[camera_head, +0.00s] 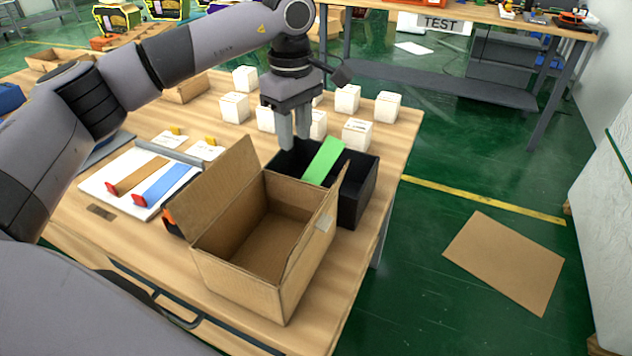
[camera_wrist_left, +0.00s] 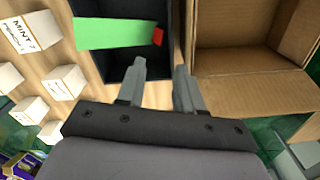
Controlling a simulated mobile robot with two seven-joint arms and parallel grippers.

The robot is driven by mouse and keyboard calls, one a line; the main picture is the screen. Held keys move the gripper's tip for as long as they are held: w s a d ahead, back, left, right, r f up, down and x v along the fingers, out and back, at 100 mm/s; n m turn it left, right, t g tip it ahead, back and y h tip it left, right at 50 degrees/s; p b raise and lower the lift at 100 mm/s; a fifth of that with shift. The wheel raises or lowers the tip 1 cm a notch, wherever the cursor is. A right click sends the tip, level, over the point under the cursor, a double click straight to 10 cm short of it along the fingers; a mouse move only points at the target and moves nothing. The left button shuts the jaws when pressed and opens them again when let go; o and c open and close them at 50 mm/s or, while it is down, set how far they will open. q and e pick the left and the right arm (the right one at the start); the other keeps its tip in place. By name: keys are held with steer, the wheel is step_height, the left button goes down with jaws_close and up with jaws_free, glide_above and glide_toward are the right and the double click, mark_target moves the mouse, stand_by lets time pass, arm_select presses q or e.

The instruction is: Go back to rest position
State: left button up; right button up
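My left gripper (camera_head: 294,138) hangs pointing down above the black box (camera_head: 360,190), at its far left side. Its two fingers stand apart with nothing between them, which also shows in the left wrist view (camera_wrist_left: 160,72). A green strip (camera_head: 323,160) lies tilted at the black box, partly over its rim. In the left wrist view the green strip (camera_wrist_left: 112,34) has a red end and is to the left of the fingers. An open, empty cardboard box (camera_head: 262,245) stands in front of the black box. My right gripper is not in view.
Several white cubes (camera_head: 357,134) stand on the wooden table (camera_head: 70,225) behind the gripper. A white board (camera_head: 117,185) holds a brown strip (camera_head: 140,176) and a blue strip (camera_head: 168,186), left of the cardboard box. A flat cardboard sheet (camera_head: 505,262) lies on the green floor.

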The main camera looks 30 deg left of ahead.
arm_select(q)
step_height(320, 180, up, 2)
steer(key=shift+r, duration=0.1)
stand_by(0.4)
